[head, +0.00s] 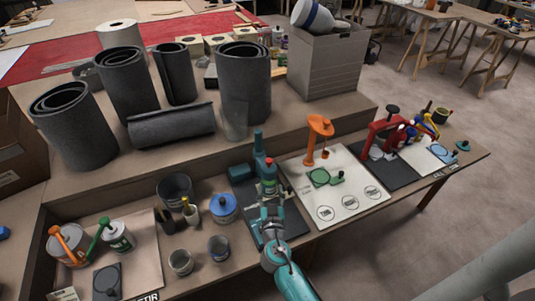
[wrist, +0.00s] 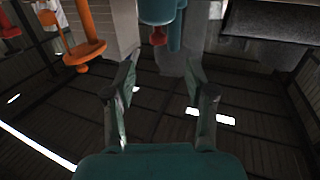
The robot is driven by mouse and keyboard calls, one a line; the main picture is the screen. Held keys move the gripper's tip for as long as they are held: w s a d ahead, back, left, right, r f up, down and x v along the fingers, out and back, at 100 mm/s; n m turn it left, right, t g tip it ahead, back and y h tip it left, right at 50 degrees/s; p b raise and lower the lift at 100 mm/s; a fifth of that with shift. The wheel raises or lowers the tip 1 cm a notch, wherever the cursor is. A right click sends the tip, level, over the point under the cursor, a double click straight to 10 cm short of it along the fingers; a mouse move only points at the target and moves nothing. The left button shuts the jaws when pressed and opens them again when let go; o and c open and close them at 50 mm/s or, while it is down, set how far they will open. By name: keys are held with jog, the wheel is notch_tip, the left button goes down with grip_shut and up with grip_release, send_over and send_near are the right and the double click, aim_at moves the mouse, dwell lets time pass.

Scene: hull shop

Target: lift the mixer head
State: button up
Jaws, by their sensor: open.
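A teal upright device with a post and a head (head: 262,160), which looks like the mixer, stands on a dark mat on the workbench. A small red part shows on its near side. My gripper (head: 270,205) is right in front of it in the head view and hides its lower part. In the wrist view, which looks upside down, the teal head (wrist: 160,10) is at the top centre, beyond my gripper (wrist: 161,68). The two fingers are apart with nothing between them.
An orange stand (head: 320,130) on a white board (head: 349,184) is just right of the device, with a red press (head: 385,132) farther right. A blue-lidded tin (head: 224,208) and cups stand to the left. Dark rolls (head: 243,80) and a grey bin (head: 325,62) are behind.

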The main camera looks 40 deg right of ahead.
aim_at(269, 163)
jog(key=shift+m+h, duration=0.3)
jog(key=shift+h, duration=0.2)
jog(key=x, duration=0.9)
jog(key=r+x, duration=0.1)
jog(key=x, duration=0.3)
jog(key=shift+w+d+r, duration=0.1)
jog(key=shift+w+d, duration=0.05)
jog(key=shift+w, duration=0.2)
grip_shut()
